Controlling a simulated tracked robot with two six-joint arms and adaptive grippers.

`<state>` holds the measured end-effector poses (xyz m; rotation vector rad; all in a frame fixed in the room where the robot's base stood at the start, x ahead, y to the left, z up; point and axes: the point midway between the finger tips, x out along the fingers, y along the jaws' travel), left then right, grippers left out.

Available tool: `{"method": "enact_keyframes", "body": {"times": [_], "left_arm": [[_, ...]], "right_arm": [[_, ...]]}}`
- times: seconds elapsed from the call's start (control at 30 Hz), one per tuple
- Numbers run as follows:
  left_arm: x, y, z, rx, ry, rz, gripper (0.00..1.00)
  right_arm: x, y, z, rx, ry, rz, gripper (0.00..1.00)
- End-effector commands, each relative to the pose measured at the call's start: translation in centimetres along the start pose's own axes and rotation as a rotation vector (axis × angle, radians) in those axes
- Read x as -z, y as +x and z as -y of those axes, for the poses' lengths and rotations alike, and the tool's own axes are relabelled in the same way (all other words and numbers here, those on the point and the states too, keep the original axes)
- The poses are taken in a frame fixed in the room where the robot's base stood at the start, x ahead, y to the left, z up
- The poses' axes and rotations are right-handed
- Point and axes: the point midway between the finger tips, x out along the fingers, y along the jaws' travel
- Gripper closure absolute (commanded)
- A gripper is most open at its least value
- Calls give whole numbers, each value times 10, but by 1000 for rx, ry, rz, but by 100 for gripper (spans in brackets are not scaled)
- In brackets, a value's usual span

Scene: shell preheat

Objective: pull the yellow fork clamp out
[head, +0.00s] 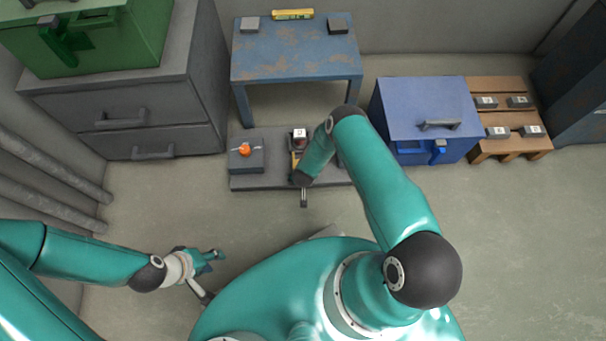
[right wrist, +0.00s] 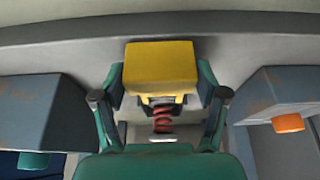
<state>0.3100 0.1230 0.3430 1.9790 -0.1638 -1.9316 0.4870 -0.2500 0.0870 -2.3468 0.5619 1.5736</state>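The yellow fork clamp (right wrist: 160,66) shows in the right wrist view as a yellow block between the two fingers of my right gripper (right wrist: 160,88). The finger pads lie flush against both its sides, with no gap that I can see. Below it in that view is a red coil (right wrist: 162,118). In the head view a strip of the yellow clamp (head: 295,164) shows beside my right forearm, which hides most of the right gripper. My left gripper (head: 212,257) is low at the left, over bare floor, far from the clamp. Its finger gap is too small to judge.
A grey block with an orange knob (head: 245,149) sits left of the clamp on a low grey base (head: 270,182). Behind stands a worn blue table (head: 296,62). A blue box (head: 400,115) and a wooden pallet (head: 500,85) are right. The front floor is clear.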

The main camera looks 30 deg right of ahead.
Motion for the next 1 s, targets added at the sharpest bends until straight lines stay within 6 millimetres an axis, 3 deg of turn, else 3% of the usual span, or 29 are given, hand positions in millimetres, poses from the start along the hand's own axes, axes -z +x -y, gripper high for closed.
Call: {"method": "enact_keyframes", "body": {"times": [0.03, 0.13, 0.57, 0.77, 1.0], "left_arm": [[0, -1, 0, 0, 0, 0, 60], [0, -1, 0, 0, 0, 0, 60], [0, -1, 0, 0, 0, 0, 60], [0, -1, 0, 0, 0, 0, 60], [0, -1, 0, 0, 0, 0, 60]], "right_arm": [[-4, 0, 0, 0, -1, 8, 18], [-3, 0, 0, 0, -2, 5, 4], [0, -3, 1, 0, -2, 0, 4], [1, -23, 1, 1, -3, 0, 4], [1, -67, 2, 2, -7, 0, 4]]}}
